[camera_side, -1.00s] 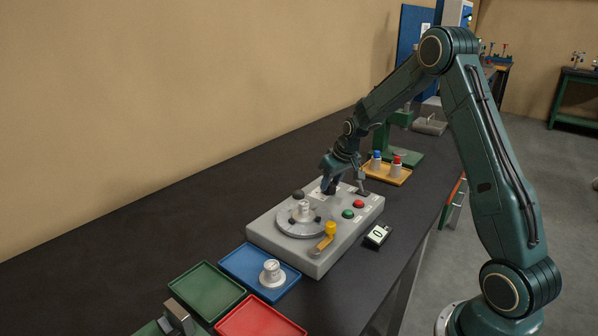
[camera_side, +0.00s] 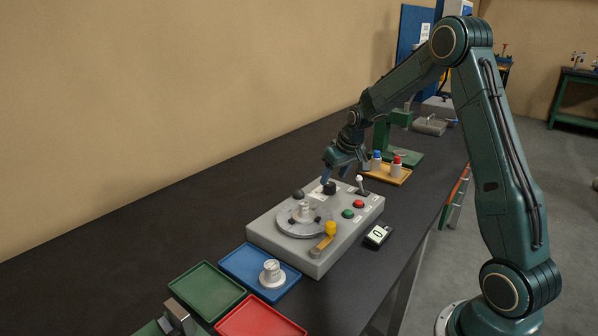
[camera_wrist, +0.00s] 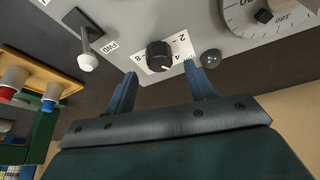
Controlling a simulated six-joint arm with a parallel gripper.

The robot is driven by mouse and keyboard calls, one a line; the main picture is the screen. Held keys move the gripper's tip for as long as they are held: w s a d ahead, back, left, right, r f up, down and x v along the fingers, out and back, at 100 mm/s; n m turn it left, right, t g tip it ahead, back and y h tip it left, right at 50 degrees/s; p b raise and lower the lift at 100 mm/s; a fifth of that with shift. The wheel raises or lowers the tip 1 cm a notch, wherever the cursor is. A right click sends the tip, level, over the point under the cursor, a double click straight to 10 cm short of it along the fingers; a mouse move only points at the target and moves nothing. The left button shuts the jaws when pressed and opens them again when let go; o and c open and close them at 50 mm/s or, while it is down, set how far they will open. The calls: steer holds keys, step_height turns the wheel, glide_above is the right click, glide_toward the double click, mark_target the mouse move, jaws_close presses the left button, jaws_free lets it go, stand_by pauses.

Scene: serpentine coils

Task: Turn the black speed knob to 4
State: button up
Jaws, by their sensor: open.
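The black speed knob (camera_side: 330,188) stands on the back part of the grey control box (camera_side: 275,246). In the wrist view the knob (camera_wrist: 159,55) sits on a white number label (camera_wrist: 182,46) on which a 2, a 4 and an 8 can be made out. A small pale mark shows at the knob's lower edge in that view; I cannot tell exactly which number it points to. My gripper (camera_wrist: 164,84) is open and empty, its fingers apart on either side of the knob's line but not touching it. In the side view my gripper (camera_side: 342,168) is just above the knob.
A white-tipped lever (camera_side: 360,181) stands close beside the knob. A display (camera_side: 377,235) reads 0. An orange tray (camera_side: 393,178) lies behind.

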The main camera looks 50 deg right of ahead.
steer(key=v, duration=1)
steer(key=shift+s+r, duration=0.2)
steer(key=shift+r, duration=0.1)
steer(key=s+a+r+n, duration=0.1)
steer(key=s+a+r, duration=0.3)
steer(key=s+a, duration=0.3)
steer(key=s+a+r+n, duration=0.1)
steer(key=s+a+r, duration=0.3)
steer(key=a, duration=0.5)
steer(key=s+a+f, duration=0.1)
steer(key=s+a, duration=0.2)
steer(key=s, duration=0.4)
steer(key=s+a+f+n+t+y, duration=0.1)
steer(key=s+a, duration=0.3)
steer(key=s, duration=0.3)
